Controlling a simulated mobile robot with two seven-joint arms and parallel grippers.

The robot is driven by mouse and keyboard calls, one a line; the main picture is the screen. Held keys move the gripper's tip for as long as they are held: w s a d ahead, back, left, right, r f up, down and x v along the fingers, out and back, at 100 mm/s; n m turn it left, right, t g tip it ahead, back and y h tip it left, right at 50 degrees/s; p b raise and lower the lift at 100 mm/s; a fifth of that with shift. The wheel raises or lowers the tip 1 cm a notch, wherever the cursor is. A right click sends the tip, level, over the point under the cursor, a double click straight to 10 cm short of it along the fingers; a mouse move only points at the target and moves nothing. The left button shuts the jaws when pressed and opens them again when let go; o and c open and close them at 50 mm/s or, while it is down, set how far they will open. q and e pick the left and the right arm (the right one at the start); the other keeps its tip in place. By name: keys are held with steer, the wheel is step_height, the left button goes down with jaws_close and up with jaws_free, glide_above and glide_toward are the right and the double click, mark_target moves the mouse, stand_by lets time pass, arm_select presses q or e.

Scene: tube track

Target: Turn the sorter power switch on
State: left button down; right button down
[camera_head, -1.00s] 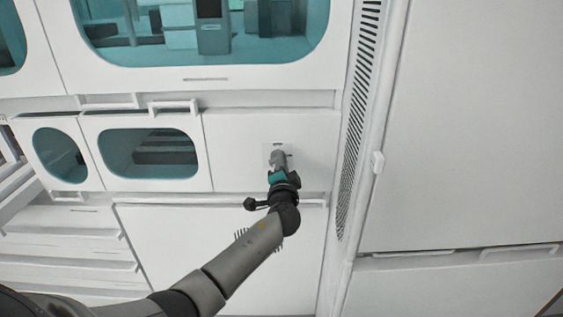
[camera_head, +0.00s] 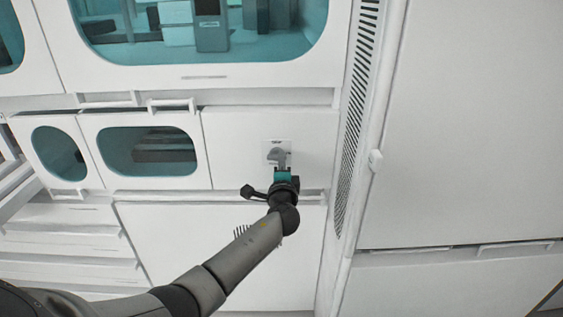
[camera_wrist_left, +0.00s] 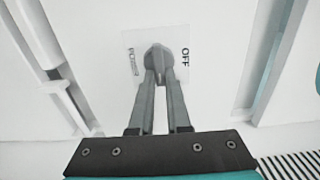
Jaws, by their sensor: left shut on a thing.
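The power switch is a small grey knob (camera_wrist_left: 158,58) on a pale square plate (camera_wrist_left: 131,45) in the left wrist view. The plate has "OFF" printed sideways at the picture's right and a smaller, hard-to-read label at its left. In the head view the plate (camera_head: 270,146) sits on a white panel, partly covered by my gripper. My left gripper (camera_head: 279,158) reaches it from below. In the left wrist view the fingers (camera_wrist_left: 159,82) are closed around the knob, one on each side. I cannot tell the knob's exact setting. My right gripper is not in view.
A cabinet with a teal window (camera_head: 150,152) is left of the switch panel. A large window (camera_head: 200,30) is above it. A rail (camera_head: 308,199) runs just below the switch. A slatted vent strip (camera_head: 357,100) and a large white panel (camera_head: 475,120) are at the right.

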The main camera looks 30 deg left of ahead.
arm_select(q)
steer(key=c, duration=0.9)
jaws_free()
steer(key=shift+c, duration=0.2)
steer(key=shift+o, duration=0.3)
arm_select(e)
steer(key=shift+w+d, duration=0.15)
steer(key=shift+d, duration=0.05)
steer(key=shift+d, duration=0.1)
arm_select(q)
steer(key=p+v, duration=0.2)
steer(key=v, duration=1.3)
steer(key=shift+s+p, duration=0.15)
steer(key=shift+p, duration=0.15)
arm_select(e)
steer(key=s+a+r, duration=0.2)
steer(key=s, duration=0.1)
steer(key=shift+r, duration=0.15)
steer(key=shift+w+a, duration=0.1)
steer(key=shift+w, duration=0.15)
